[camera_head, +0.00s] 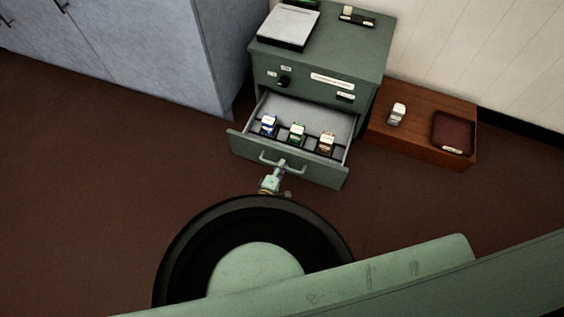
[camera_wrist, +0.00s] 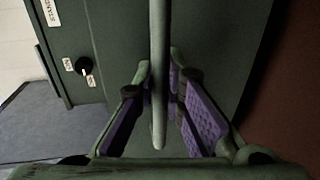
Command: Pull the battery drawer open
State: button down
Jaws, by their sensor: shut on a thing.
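The battery drawer (camera_head: 246,150) of a green cabinet (camera_head: 351,50) is pulled out in the head view. Several small batteries (camera_head: 297,134) stand in a row inside it. A bar handle (camera_head: 267,161) is on its front panel. My gripper (camera_head: 279,170) is at this handle. In the wrist view the handle bar (camera_wrist: 158,60) runs lengthwise between the purple-padded fingers of my gripper (camera_wrist: 167,90), which are shut on it. The rest of the hand is partly hidden in the head view by my own body.
A low wooden stand (camera_head: 400,139) right of the cabinet holds a small battery (camera_head: 397,113) and a dark red tray (camera_head: 454,133). A grey cupboard (camera_head: 165,50) stands at the left. The brown floor left of the drawer is clear.

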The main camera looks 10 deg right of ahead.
jog(key=c, duration=1.6)
grip_release()
jog(key=shift+c, duration=0.2)
